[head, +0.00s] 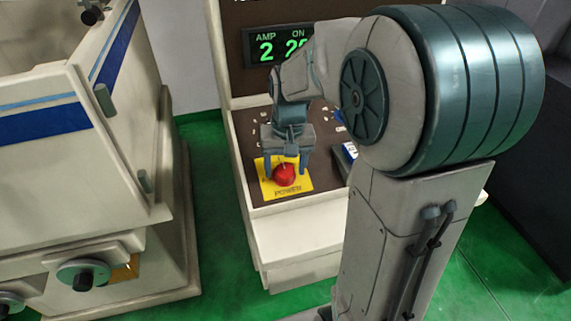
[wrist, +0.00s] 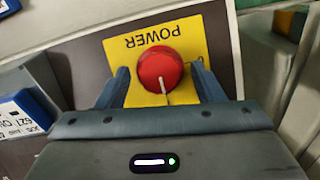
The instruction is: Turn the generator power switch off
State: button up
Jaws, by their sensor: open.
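The generator power switch (head: 284,174) is a round red knob with a pale pointer line, on a yellow plate (head: 297,188) marked POWER. In the wrist view the red knob (wrist: 160,69) sits between the two blue fingers, with gaps on both sides. Its pale line points down in that picture, toward my gripper's body. My gripper (head: 287,171) is open over the plate, one finger on each side of the knob. Whether the fingers touch the plate cannot be told. The generator panel (head: 244,130) is dark and sloping.
A display (head: 277,46) on the generator reads AMP 2 and ON, its other digits partly hidden by my arm. A blue and white box (head: 350,152) is on the panel to the right. A large cream machine (head: 75,130) stands at the left, with green floor (head: 215,200) between.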

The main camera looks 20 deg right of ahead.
jog(key=c, duration=1)
jog(key=shift+o, duration=0.2)
jog(key=shift+n, duration=0.3)
jog(key=n+h, duration=0.1)
jog(key=n, duration=0.2)
jog(key=shift+a+b, duration=0.15)
jog(key=shift+b, duration=0.25)
jog(key=n+h, duration=0.1)
jog(key=n, duration=0.3)
jog(key=shift+a+n+t+h+b, duration=0.15)
jog(key=shift+n+t+h+b, duration=0.25)
jog(key=n+t+h, duration=0.1)
jog(key=n, duration=0.3)
jog(key=shift+s+a+b, duration=0.1)
jog(key=shift+s+b, duration=0.05)
jog(key=shift+b, duration=0.2)
jog(key=shift+s+n+t+h, duration=0.1)
jog(key=shift+n+t+h, duration=0.4)
jog(key=shift+n, duration=1.8)
jog(key=shift+t, duration=0.3)
